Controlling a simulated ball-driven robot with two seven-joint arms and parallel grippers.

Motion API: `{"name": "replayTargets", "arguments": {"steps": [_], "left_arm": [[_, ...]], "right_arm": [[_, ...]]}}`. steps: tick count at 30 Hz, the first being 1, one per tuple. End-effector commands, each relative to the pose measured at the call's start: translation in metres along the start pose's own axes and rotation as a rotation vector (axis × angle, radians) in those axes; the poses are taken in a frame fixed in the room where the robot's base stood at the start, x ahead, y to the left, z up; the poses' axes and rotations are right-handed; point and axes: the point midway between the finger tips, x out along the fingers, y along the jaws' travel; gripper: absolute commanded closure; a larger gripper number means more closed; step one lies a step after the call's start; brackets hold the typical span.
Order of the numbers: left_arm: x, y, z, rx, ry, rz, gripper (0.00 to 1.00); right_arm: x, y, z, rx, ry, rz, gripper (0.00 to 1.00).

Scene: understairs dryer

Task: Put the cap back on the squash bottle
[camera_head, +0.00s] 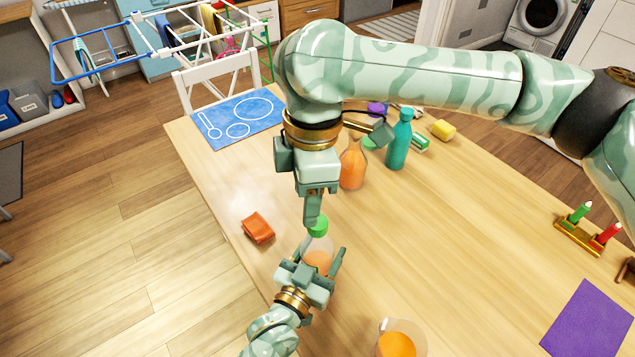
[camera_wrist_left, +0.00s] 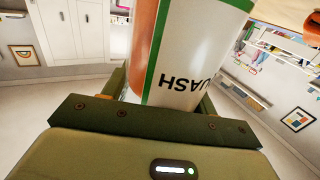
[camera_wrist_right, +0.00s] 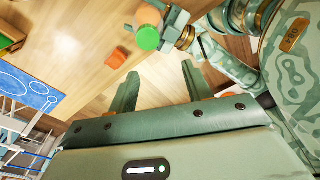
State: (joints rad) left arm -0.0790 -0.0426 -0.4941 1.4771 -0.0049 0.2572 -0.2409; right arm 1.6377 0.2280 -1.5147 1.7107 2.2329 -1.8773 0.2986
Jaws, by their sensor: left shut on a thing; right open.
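The squash bottle (camera_head: 318,260) holds orange liquid and stands roughly upright near the table's front edge. My left gripper (camera_head: 314,268) is shut around its body. In the left wrist view the bottle's white label (camera_wrist_left: 190,50), with SQUASH lettering and green edging, fills the space between the fingers. The green cap (camera_head: 318,227) sits on the bottle's top; it also shows in the right wrist view (camera_wrist_right: 148,38). I cannot tell how tightly it is seated. My right gripper (camera_head: 313,207) is open, pointing down just above the cap. In the right wrist view the cap lies beyond its empty fingers (camera_wrist_right: 160,82).
A folded orange cloth (camera_head: 257,228) lies left of the bottle, and a jug of orange drink (camera_head: 399,345) stands at front right. Behind my right gripper are an orange carafe (camera_head: 352,170) and a teal bottle (camera_head: 399,143). The table's middle right is clear.

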Motion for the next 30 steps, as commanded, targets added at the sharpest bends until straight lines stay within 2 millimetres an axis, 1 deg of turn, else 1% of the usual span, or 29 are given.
{"name": "replayTargets", "arguments": {"steps": [1, 4, 6, 10, 12, 15, 24, 26, 30], "left_arm": [[0.0, 0.0, 0.0, 0.0, -0.001, 0.0, 1.0], [0.0, 0.0, 0.0, 0.0, -0.001, 0.0, 1.0], [0.0, 0.0, 0.0, 0.0, -0.001, 0.0, 1.0], [0.0, 0.0, 0.0, 0.0, -0.001, 0.0, 1.0], [0.0, 0.0, 0.0, 0.0, -0.001, 0.0, 1.0], [0.0, 0.0, 0.0, 0.0, -0.001, 0.0, 1.0], [0.0, 0.0, 0.0, 0.0, -0.001, 0.0, 1.0], [0.0, 0.0, 0.0, 0.001, -0.001, 0.0, 1.0], [0.0, 0.0, 0.0, 0.001, -0.001, 0.0, 1.0]], "right_arm": [[-0.003, 0.003, 0.003, -0.142, -0.018, 0.013, 0.5], [-0.004, 0.006, 0.011, -0.412, -0.063, 0.021, 0.5], [-0.004, 0.008, 0.014, -0.559, -0.086, 0.019, 0.5], [-0.004, 0.009, 0.018, -0.737, -0.109, 0.012, 0.5], [-0.004, 0.009, 0.018, -0.785, -0.112, 0.009, 0.5], [-0.004, 0.009, 0.018, -0.811, -0.111, 0.008, 0.5], [-0.003, 0.009, 0.018, -0.81, -0.11, 0.007, 0.5], [0.001, 0.009, 0.018, -0.809, -0.109, 0.006, 0.5], [0.017, 0.009, 0.02, -0.808, -0.108, 0.004, 0.5]]}}
